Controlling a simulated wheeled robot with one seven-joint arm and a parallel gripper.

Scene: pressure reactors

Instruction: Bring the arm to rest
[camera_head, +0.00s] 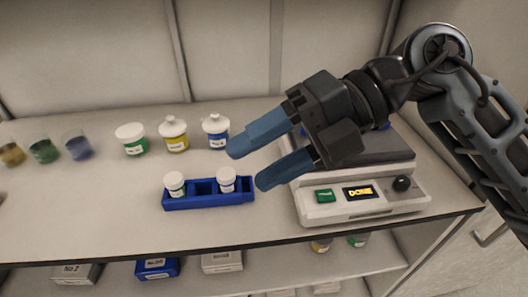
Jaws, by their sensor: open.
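My gripper (250,164) has two blue fingers that are spread apart with nothing between them. It reaches in from the right, in front of the machine and pointing left. My arm hides part of the machine. The machine (360,207) is a white and grey unit at the right of the bench. Its front panel has a green button (325,196), a display (360,192) reading "DONE" and a black knob (402,183).
A blue rack (210,201) with two white-capped vials (175,184) stands left of the machine. Several jars (174,134) stand behind it, with coloured cups (76,145) at the far left. The front bench is clear. Boxes (158,268) sit on the shelf below.

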